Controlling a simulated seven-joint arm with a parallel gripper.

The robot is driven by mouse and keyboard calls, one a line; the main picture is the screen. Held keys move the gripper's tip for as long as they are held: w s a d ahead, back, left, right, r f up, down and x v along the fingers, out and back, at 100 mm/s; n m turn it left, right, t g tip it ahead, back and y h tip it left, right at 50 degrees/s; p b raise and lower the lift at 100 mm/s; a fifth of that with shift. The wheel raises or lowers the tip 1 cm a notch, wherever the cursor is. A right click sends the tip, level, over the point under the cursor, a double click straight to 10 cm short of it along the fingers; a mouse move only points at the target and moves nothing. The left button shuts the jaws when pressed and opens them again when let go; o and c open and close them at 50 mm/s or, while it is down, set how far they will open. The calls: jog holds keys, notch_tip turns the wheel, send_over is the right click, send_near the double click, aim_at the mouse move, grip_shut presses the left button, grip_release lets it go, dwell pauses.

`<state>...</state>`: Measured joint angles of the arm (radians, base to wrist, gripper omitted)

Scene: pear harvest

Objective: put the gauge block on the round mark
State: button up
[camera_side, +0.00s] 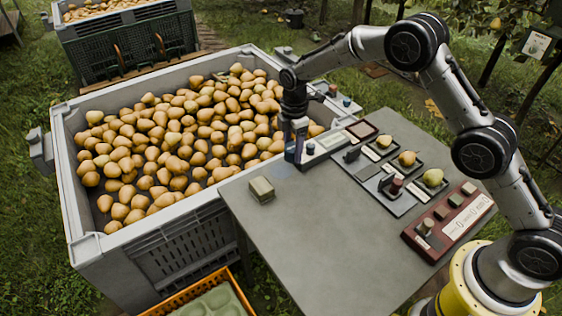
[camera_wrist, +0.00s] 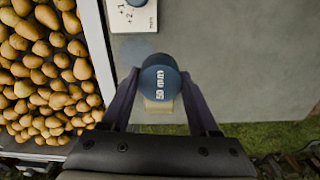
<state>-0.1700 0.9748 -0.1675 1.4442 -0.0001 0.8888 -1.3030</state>
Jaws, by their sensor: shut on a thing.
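The gauge block (camera_wrist: 160,78), dark blue with a round top marked "50 mm", is between the two fingers of my gripper (camera_wrist: 160,92) in the wrist view. In the side view my gripper (camera_side: 295,138) points down near the table's bin-side edge, with the blue block (camera_side: 290,153) low between its fingers. The round mark (camera_wrist: 133,47) is a faint blue-grey disc on the table, just up and left of the block in the wrist view. It also shows as a faint bluish patch (camera_side: 281,170) in the side view. The block's base is hidden, so its exact height is unclear.
A beige block (camera_side: 262,188) stands on the grey table (camera_side: 320,230). A pale panel with a knob (camera_side: 328,143) lies close beside my gripper. A large bin (camera_side: 165,222) of pears adjoins the table. Trays with pears (camera_side: 385,180) and a red panel (camera_side: 450,222) are to the right.

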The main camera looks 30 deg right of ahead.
send_over(281, 171)
notch_tip(281, 171, down, 6)
jog(key=shift+d+r, duration=0.1)
jog(key=shift+r, duration=0.1)
jog(key=shift+w+f, duration=0.1)
jog(key=shift+f, duration=1.45)
jog(key=shift+f, duration=0.1)
jog(key=o, duration=1.4)
jog(key=shift+f, duration=0.1)
